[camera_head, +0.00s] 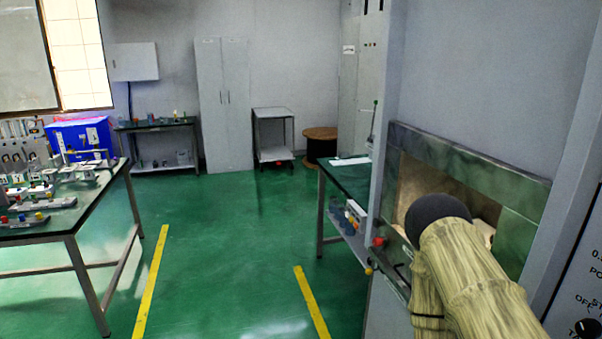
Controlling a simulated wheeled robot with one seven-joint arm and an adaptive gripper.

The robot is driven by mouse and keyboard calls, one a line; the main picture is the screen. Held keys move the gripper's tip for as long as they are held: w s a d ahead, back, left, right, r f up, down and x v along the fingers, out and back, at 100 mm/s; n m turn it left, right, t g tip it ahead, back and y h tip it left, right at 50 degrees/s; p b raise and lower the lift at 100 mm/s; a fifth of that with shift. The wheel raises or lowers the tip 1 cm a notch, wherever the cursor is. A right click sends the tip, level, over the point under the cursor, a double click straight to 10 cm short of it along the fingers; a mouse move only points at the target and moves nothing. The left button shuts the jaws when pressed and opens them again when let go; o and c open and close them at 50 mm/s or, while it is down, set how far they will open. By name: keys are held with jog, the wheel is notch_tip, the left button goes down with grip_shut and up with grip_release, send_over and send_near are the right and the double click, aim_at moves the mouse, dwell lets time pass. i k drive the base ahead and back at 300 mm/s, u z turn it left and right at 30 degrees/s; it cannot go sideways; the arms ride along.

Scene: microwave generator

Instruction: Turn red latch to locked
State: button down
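A small red part (378,241), which may be the red latch, shows on the left edge of the grey cabinet (384,315), just below the open cavity (412,185). It is too small to tell which way it is turned. My arm, with tan ridged links and a dark round joint, reaches up from the lower right in front of the cavity. My gripper does not show; it may be hidden behind my arm. I cannot see any contact with the red part.
A control panel with a black knob (588,328) stands at the far right. A green-topped table (345,178) stands just left of the cabinet. Another workbench (100,205) with small devices is at left. The green floor (225,260) between them is clear.

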aim_at(380, 243)
jog(key=u, duration=0.4)
jog(key=k, duration=0.5)
jog(key=u, duration=1)
jog(key=k, duration=0.85)
jog(key=u, duration=0.55)
jog(key=i, duration=1.75)
jog(key=z, duration=0.35)
jog(key=i, duration=1.85)
jog(key=z, duration=0.85)
jog(key=i, duration=1.3)
jog(key=z, duration=2.05)
jog(key=i, duration=0.85)
jog(key=z, duration=0.65)
